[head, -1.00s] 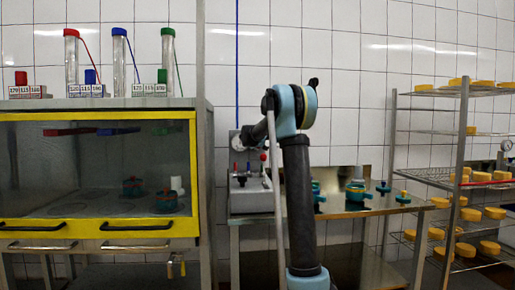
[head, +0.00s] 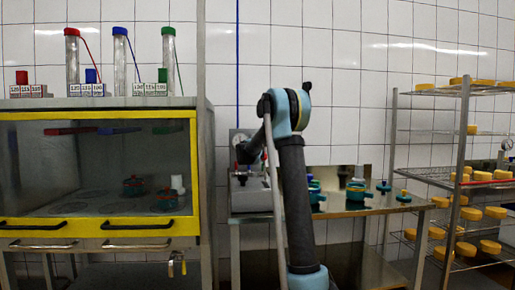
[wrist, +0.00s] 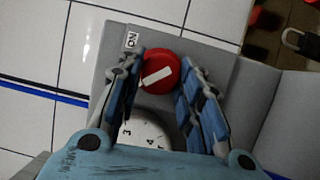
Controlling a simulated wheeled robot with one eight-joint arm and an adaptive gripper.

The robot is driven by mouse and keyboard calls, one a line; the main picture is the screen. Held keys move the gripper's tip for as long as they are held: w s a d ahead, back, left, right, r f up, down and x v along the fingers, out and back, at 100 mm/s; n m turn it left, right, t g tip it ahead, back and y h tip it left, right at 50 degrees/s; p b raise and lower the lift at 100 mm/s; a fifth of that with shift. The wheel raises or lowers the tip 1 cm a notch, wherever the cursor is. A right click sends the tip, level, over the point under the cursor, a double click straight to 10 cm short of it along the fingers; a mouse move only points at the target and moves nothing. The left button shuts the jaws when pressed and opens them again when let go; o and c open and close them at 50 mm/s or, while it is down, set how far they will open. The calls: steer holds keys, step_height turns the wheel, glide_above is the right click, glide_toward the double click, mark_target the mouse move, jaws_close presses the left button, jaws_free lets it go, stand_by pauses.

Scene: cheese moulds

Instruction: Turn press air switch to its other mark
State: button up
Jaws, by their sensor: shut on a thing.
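The press air switch is a round red knob (wrist: 161,70) with a white bar, seen in the wrist view on a grey panel (wrist: 100,62). The white bar lies tilted, lower on the left and higher on the right. A white ON label (wrist: 132,40) sits to the upper left of the knob; the bar does not point at it. No other mark can be made out. My gripper (wrist: 160,63) is shut on the knob, with one blue finger at each side. In the head view my arm mostly hides the gripper and the switch.
A white dial gauge (wrist: 146,134) lies close below the knob, partly behind the gripper. The grey press box (head: 250,196) stands on a metal table (head: 345,209) with several teal moulds. A yellow-framed cabinet (head: 98,225) is at left, a cheese rack (head: 465,125) at right.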

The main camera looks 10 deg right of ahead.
steer(key=shift+f+n, duration=0.2)
steer(key=shift+n, duration=0.4)
steer(key=shift+t, duration=0.3)
steer(key=o, duration=1.1)
steer(key=shift+c, duration=0.2)
steer(key=v, duration=1.2)
steer(key=shift+w, duration=0.1)
